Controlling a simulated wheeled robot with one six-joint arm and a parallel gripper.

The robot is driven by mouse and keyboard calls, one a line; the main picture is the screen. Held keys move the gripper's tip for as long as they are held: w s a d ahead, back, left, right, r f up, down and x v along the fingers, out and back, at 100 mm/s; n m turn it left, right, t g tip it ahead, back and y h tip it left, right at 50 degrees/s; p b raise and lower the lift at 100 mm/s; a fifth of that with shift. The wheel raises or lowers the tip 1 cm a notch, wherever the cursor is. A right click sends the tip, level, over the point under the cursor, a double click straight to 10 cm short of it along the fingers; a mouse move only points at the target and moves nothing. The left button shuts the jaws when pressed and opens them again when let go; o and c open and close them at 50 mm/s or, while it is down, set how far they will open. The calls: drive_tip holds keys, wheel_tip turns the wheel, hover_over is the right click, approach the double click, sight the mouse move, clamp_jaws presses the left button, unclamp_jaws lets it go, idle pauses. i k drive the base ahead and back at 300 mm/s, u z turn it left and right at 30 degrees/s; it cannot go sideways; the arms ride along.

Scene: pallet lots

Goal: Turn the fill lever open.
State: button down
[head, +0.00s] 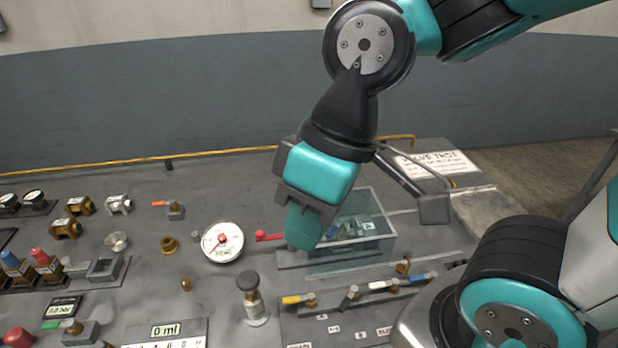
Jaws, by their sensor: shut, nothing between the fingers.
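My gripper (303,228) points down over the bench, shut and empty, in the middle of the head view. A red lever (268,236) sticks out just left of its fingertips, and its right end is hidden behind them. I cannot tell whether they touch. Several other levers are in view: yellow (292,299), black (348,298), white (384,284) and blue (424,276) ones on the front panel, and an orange one (161,204) at the back left. No readable label shows which is the fill lever.
A clear tank (378,246) stands behind and right of my gripper. A round gauge (222,242) is to the left, and a black-knobbed post (251,298) stands in front. A display reads 0 ml (166,331). Brass fittings (70,228) crowd the left side.

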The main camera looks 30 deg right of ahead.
sight(423, 277)
drive_tip(key=z, duration=0.05)
drive_tip(key=k, duration=0.5)
drive_tip(key=z, duration=0.95)
drive_tip(key=i, duration=0.65)
drive_tip(key=z, duration=1.2)
drive_tip(key=k, duration=1)
drive_tip(key=u, duration=1.9)
